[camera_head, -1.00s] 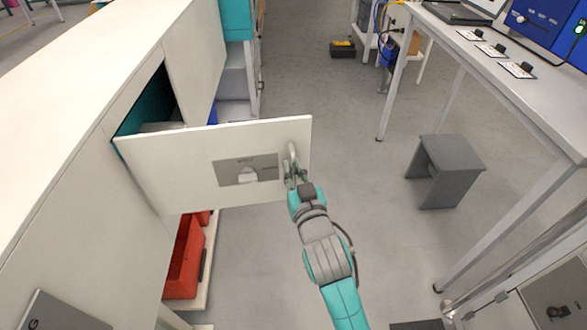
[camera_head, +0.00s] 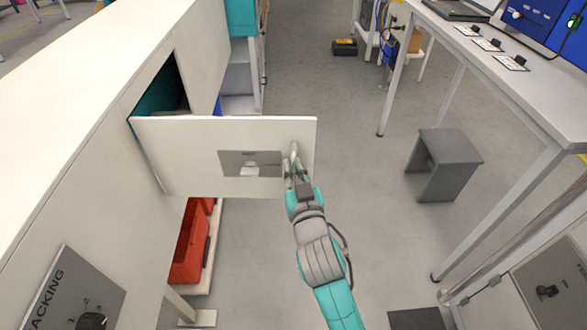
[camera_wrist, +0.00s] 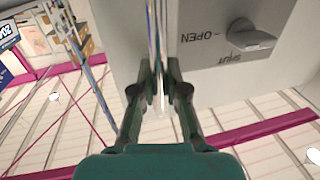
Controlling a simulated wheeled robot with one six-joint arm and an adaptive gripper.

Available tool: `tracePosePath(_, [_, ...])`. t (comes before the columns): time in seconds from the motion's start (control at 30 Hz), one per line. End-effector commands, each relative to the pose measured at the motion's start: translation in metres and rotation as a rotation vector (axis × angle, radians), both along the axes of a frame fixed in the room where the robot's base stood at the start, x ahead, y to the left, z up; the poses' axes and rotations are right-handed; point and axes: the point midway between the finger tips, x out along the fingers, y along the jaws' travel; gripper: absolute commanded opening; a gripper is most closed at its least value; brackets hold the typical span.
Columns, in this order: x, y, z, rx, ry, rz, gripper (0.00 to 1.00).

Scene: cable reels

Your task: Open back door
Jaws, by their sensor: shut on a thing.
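The white door (camera_head: 190,150) stands swung out from the side of a long white cabinet (camera_head: 80,130), with a dark teal opening (camera_head: 163,95) showing behind it. A grey plate (camera_head: 250,163) with a knob is on the door face. In the wrist view the plate reads OPEN and SHUT beside the knob (camera_wrist: 250,36). A metal bar handle (camera_head: 294,155) is at the door's free edge. My gripper (camera_head: 297,175) is shut on this handle. In the wrist view its two fingers (camera_wrist: 160,95) close around the bar.
A red bin (camera_head: 188,250) sits low beneath the door. A grey stool (camera_head: 442,163) stands at right, under a workbench (camera_head: 520,90). A black and yellow box (camera_head: 345,47) lies on the far floor.

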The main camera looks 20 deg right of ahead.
Motion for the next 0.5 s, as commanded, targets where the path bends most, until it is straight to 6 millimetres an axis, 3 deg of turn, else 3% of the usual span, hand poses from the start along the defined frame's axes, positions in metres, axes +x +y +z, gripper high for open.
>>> tracePosePath(0.17, [-0.0004, -0.0024, -0.0016, -0.002, 0.004, -0.006, 0.00])
tracePosePath(0.2, [-0.0004, -0.0024, -0.0016, -0.002, 0.004, -0.005, 0.20])
tracePosePath(0.3, [-0.0003, -0.0019, -0.0013, -0.002, 0.003, -0.004, 0.39])
tracePosePath(0.5, [-0.0002, -0.0011, -0.0008, -0.001, 0.002, -0.003, 0.39])
